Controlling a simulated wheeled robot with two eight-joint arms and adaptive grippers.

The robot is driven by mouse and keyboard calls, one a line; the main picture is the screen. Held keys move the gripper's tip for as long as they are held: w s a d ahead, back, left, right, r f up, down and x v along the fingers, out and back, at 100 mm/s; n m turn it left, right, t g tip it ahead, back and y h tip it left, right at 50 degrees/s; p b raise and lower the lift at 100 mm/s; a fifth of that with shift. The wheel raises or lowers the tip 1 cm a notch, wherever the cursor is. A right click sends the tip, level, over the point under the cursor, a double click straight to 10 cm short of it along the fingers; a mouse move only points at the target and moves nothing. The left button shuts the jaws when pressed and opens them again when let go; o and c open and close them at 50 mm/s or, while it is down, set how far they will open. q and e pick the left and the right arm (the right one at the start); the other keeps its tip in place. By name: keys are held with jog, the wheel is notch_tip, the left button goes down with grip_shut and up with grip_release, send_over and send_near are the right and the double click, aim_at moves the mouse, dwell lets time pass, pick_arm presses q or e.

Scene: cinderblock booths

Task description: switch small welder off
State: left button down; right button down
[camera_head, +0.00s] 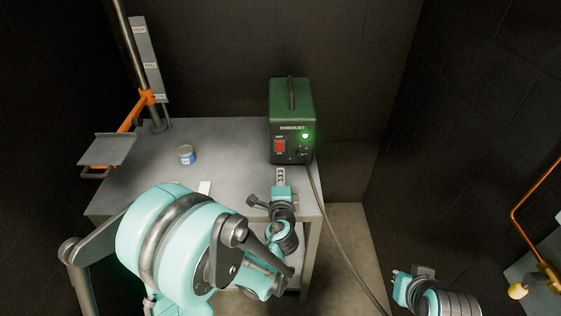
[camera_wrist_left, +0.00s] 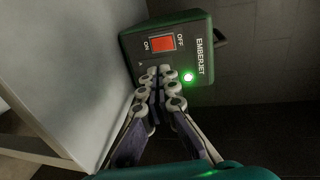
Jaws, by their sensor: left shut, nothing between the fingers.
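The small welder is a green box (camera_head: 291,98) with a top handle, standing at the right back of the grey table. Its dark front panel has a red rocker switch (camera_head: 280,147) and a lit green lamp (camera_head: 305,135). In the left wrist view the red switch (camera_wrist_left: 162,43) sits between the OFF and ON labels, beside the glowing lamp (camera_wrist_left: 188,76). My left gripper (camera_head: 281,172) is in front of the panel, below the switch. Its fingertips (camera_wrist_left: 159,74) are together and empty, close to the switch; I cannot tell if they touch the panel. My right gripper (camera_head: 403,279) is low at right, its fingers unclear.
The grey table (camera_head: 228,150) carries a small blue and white can (camera_head: 186,154) and a white card (camera_head: 205,188). An orange-clamped stand (camera_head: 147,97) with a tray (camera_head: 108,149) is at left. A cable (camera_head: 335,228) hangs from the welder's front. Dark block walls surround the booth.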

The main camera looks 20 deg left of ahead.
aim_at(280, 144)
pick_arm(q)
jog(key=x, duration=0.4)
jog(key=b+x, duration=0.1)
jog(key=x, duration=0.3)
jog(key=b+x, duration=0.1)
jog(key=x, duration=0.3)
jog(key=shift+w+r, duration=0.1)
jog(key=shift+r, duration=0.3)
jog(key=shift+w+a+r, duration=0.15)
jog(key=shift+w+a, duration=0.05)
jog(key=shift+w, duration=0.3)
jog(key=shift+w+a+r, duration=0.1)
jog(key=shift+w+r, duration=0.15)
jog(key=shift+w, duration=0.25)
jog(key=shift+s, duration=0.1)
